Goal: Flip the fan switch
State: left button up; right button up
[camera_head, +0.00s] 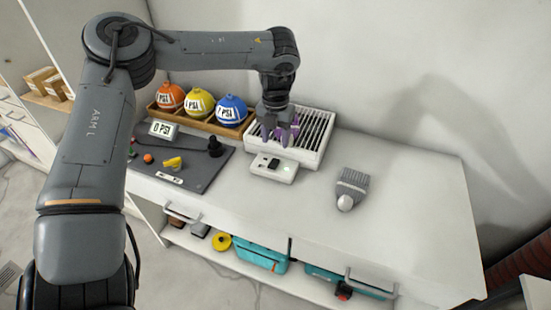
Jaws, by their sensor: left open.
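The fan (318,128) is a white box with dark slats at the back of the white counter. A small white switch box (281,174) lies in front of it, with a dark switch (274,163) on top and a faint green light at its right. My left gripper (276,141) points down, open, just above and behind the switch box, in front of the fan's left part. Purple shows at its fingers. Contact with the switch cannot be made out. My right gripper is not in view.
Orange, yellow and blue balls (231,109) stand in a wooden tray left of the fan. A dark control panel (205,165) with a lever lies at left. A grey brush-like object (350,186) lies to the right. The counter's right end is clear. Teal cases (262,257) sit below.

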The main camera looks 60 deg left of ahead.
aim_at(275, 161)
pick_arm(q)
notch_tip(275, 161, down, 8)
jog(key=shift+r+b, duration=0.15)
jog(key=shift+b, duration=0.55)
grip_shut()
jog(key=shift+s+d+r+t+y+b, duration=0.1)
jog(key=shift+s+d+t+y+b, duration=0.15)
jog(key=shift+t+y, duration=0.35)
jog(key=shift+s+d+t+y+b, duration=0.15)
jog(key=shift+t+y+b, duration=0.25)
jog(key=shift+t, duration=0.3)
jog(key=shift+a, duration=0.1)
grip_release()
jog(key=shift+r, duration=0.1)
